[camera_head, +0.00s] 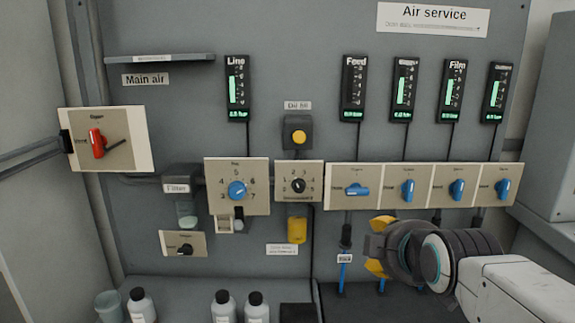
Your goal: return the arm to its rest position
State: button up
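My gripper (378,248) is at the lower right, in front of the panel and below the row of blue valve handles. Its yellow fingertips show one above the other, at the upper and lower left of the dark wrist. My white arm reaches in from the lower right corner. No marked rest position shows.
The air service panel (280,90) stands close behind my gripper. Blue valve handles (408,190) sit just above it. A thin blue hose (342,278) hangs to its left. Bottles (140,305) stand on the ledge at the lower left. A grey cabinet (548,140) stands at right.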

jog(key=s+r+m+g+p, duration=0.1)
jog(key=s+m+g+p, duration=0.3)
jog(key=s+p, duration=0.5)
jog(key=s+r+m+g+p, duration=0.2)
jog(key=s+m+g+p, duration=0.2)
jog(key=s, duration=0.9)
jog(key=shift+s+r+m+p, duration=0.2)
jog(key=shift+m+p, duration=0.9)
jog(key=shift+p, duration=1.3)
